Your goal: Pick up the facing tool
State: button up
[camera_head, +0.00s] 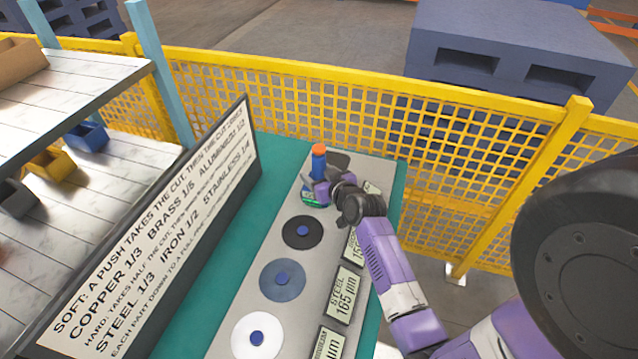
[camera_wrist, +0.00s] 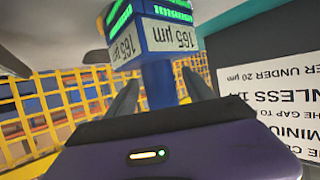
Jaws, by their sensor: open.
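The facing tool (camera_head: 318,160) stands upright at the far end of the grey panel, with a blue body, an orange top and a green part low down. My gripper (camera_head: 322,184) reaches it from the right and partly hides it. In the wrist view the tool's blue shaft (camera_wrist: 160,88) lies between the two dark fingers of my gripper (camera_wrist: 163,92), which are apart. Its wider blue block (camera_wrist: 148,28) carries labels reading 165 µm and green strips. I cannot tell whether either finger touches the shaft.
A black disc (camera_head: 302,232), a blue-grey disc (camera_head: 283,279) and a white disc (camera_head: 257,337) lie in a row on the panel. Displays (camera_head: 345,294) line its right side. A tilted instruction board (camera_head: 165,225) stands left. A yellow mesh fence (camera_head: 470,140) runs behind and to the right.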

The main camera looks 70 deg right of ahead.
jog(key=shift+x, duration=1.2)
jog(key=shift+c, duration=0.4)
grip_shut()
jog(key=shift+w+r, duration=0.1)
jog(key=shift+r, duration=0.2)
